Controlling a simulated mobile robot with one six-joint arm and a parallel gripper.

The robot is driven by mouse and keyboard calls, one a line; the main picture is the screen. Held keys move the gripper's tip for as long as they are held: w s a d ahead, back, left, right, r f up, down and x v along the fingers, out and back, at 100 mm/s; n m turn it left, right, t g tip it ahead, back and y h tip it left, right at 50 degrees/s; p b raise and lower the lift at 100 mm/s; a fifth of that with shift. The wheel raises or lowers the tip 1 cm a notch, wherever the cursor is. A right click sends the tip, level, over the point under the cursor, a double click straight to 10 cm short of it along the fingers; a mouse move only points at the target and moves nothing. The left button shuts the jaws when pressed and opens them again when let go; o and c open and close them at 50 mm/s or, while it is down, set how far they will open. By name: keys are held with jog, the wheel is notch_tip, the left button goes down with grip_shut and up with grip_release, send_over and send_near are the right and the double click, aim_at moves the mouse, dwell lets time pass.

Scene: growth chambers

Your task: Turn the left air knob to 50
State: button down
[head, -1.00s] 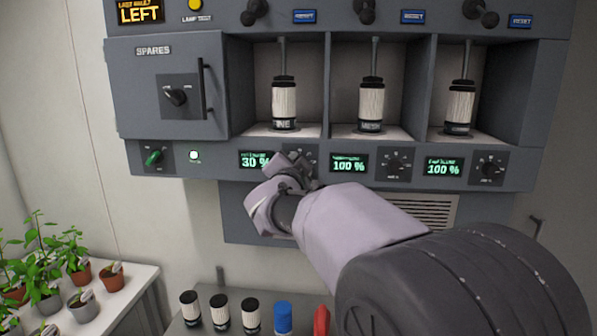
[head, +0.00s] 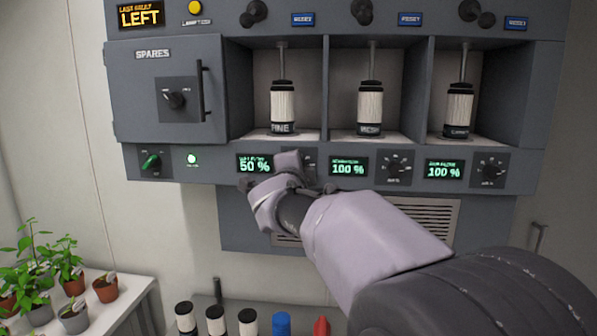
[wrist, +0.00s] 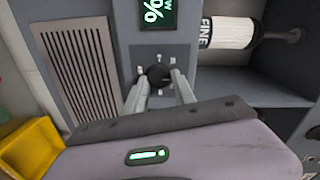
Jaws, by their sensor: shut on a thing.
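The left air knob (wrist: 158,75) is a small dark round knob on a grey dial plate, seen in the wrist view. My gripper (wrist: 160,84) is shut on it, one finger on each side. In the head view my gripper (head: 298,175) covers most of this knob, and only the right edge of its plate shows. The left display (head: 254,165) beside it reads 50 % in green. The middle display (head: 348,167) and right display (head: 443,170) each read 100 %.
The middle knob (head: 395,167) and right knob (head: 490,170) sit on the same panel. Filter cartridges, one labelled FINE (head: 283,107), hang in open bays above. A vent grille (wrist: 78,70) is below the panel. Potted plants (head: 75,283) stand at the lower left.

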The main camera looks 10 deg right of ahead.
dwell(0.4)
jog(key=c, duration=1)
grip_release()
jog(key=shift+c, duration=0.2)
jog(key=p+v, duration=0.1)
jog(key=v, duration=1.6)
jog(key=shift+s, duration=0.2)
